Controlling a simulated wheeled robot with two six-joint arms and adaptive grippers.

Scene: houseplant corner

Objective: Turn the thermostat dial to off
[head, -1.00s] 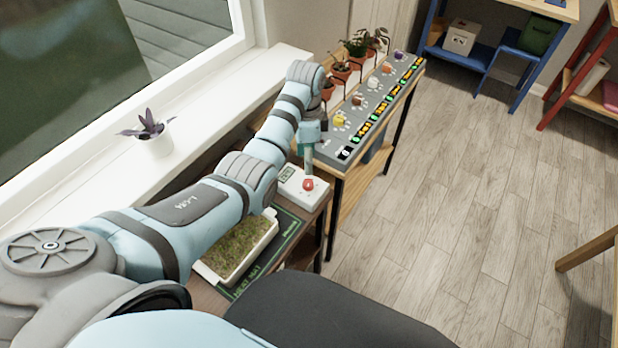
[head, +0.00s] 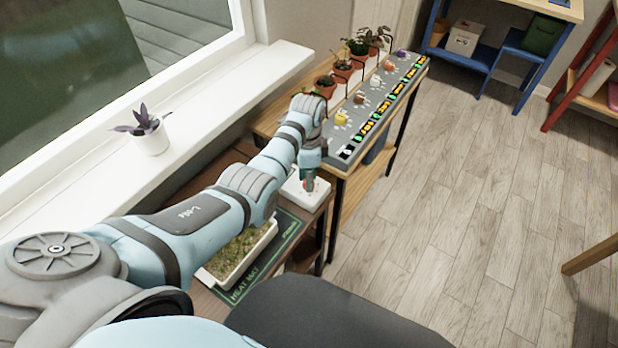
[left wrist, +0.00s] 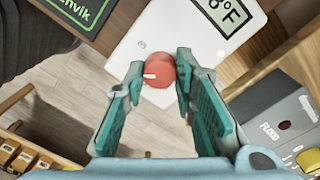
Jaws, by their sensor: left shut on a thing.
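The thermostat (head: 322,192) is a white box on the brown shelf beside the heat mat. It also fills the top of the left wrist view (left wrist: 133,42), with part of a display reading °F. Its red round dial (left wrist: 158,69) has a white mark that points left in that view. My left gripper (head: 309,184) reaches down over the thermostat and hides most of the dial in the head view. In the left wrist view its teal fingers (left wrist: 157,78) are closed on the two sides of the dial. My right gripper is not in view.
A seedling tray (head: 240,254) lies on the dark heat mat (head: 284,236). A grey control panel (head: 345,138) with coloured knobs stands just beyond the thermostat, with potted plants (head: 341,66) behind it. A potted purple plant (head: 150,138) stands on the windowsill.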

